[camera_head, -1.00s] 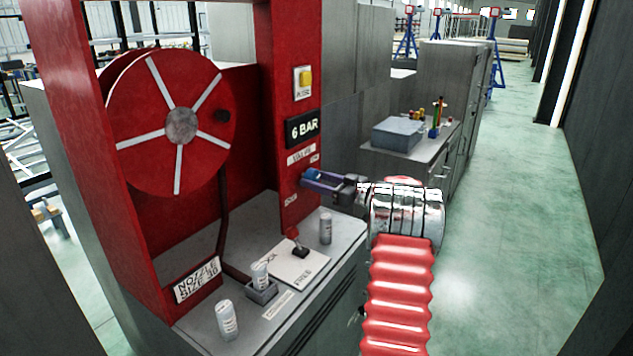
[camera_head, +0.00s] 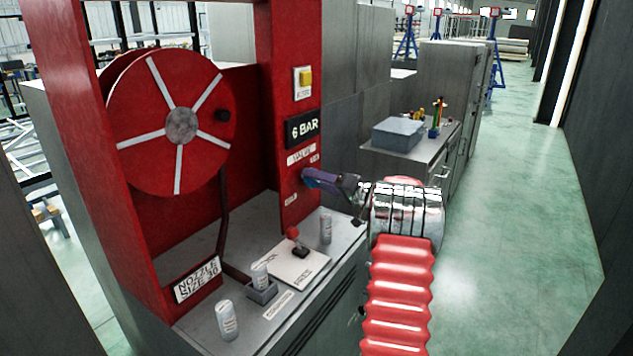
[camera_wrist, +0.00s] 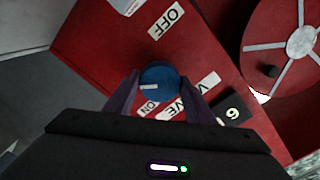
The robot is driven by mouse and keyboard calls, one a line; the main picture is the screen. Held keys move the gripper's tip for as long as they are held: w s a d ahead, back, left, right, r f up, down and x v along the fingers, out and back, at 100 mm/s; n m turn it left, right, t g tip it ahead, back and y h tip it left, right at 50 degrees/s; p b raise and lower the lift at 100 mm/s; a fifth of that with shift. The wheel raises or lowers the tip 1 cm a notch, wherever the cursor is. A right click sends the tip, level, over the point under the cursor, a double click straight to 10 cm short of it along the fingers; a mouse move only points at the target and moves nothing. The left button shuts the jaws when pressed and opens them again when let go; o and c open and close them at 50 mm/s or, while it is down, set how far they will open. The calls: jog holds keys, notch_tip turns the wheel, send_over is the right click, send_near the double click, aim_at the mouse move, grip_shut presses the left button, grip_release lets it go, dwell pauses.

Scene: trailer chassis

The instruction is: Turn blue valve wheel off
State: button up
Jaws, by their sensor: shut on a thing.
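The blue valve wheel (camera_wrist: 159,78) sits on the red panel, between the two purple fingers of my gripper (camera_wrist: 160,88) in the wrist view. The fingers are shut on it from both sides. A white mark on the wheel's face points to the left in that view. The OFF label (camera_wrist: 166,19) is above the wheel, and the ON label (camera_wrist: 148,108) is just below it, partly covered by a finger. In the head view my gripper (camera_head: 308,178) reaches the panel from the right, and only a little blue of the wheel shows there.
The red hose reel (camera_head: 181,125) is left of the panel. A yellow button (camera_head: 305,79) and a "6 BAR" plate (camera_head: 302,129) are above the valve. A red-knobbed lever (camera_head: 293,235) and several grey canisters stand on the bench below. The aisle floor (camera_head: 520,210) at right is clear.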

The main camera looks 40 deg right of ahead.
jog(key=m, duration=2)
jog(key=shift+d+f, duration=0.1)
jog(key=shift+f, duration=0.2)
jog(key=shift+s+f, duration=0.1)
jog(key=o, duration=0.7)
jog(key=shift+c, duration=0.2)
jog(key=o, duration=0.4)
jog(key=shift+r, duration=0.2)
